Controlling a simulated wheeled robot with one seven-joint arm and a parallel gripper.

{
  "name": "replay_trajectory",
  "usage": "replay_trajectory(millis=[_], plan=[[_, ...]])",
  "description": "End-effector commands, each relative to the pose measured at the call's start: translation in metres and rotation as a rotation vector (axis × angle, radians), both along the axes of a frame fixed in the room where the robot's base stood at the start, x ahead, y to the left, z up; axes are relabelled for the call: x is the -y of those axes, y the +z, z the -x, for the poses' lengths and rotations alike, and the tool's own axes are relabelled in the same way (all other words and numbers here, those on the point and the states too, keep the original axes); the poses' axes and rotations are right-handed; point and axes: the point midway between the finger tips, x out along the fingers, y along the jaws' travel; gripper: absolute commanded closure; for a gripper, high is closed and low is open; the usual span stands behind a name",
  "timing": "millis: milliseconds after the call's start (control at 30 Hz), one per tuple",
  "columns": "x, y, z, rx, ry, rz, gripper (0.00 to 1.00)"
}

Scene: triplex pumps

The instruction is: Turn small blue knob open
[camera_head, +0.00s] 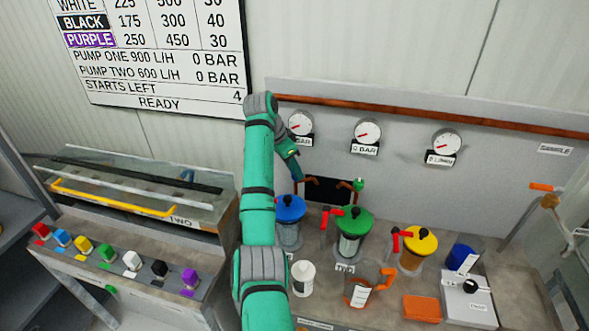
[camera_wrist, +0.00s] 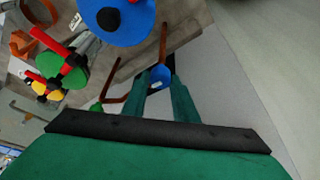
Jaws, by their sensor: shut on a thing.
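The small blue knob (camera_wrist: 159,75) shows in the wrist view between the tips of my gripper (camera_wrist: 160,82), on a copper pipe. My two green fingers are shut on it from both sides. Part of the knob is hidden by the fingers, and I cannot tell how far it is turned. In the head view my gripper (camera_head: 297,176) reaches down by the back panel, just above the blue-lidded vessel (camera_head: 289,208). The small blue knob cannot be made out there.
A small green knob (camera_head: 360,184) sits on a copper pipe to the right. Green-lidded (camera_head: 354,222) and yellow-lidded (camera_head: 421,241) vessels with red handles stand on the bench. Three gauges (camera_head: 367,133) hang on the panel. A white bottle (camera_head: 303,277) stands near my arm.

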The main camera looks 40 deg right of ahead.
Motion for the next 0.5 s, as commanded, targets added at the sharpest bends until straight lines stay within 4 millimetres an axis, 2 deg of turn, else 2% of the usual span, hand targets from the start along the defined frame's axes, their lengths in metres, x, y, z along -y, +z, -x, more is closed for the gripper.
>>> replay_trajectory(millis=[400,433,500], plan=[[0.0001,0.0012,-0.0006,0.003,-0.006,0.001,0.96],[0.0001,0.0012,-0.0006,0.003,-0.006,0.001,0.72],[0.0000,0.0011,-0.0006,0.003,-0.006,0.001,0.56]])
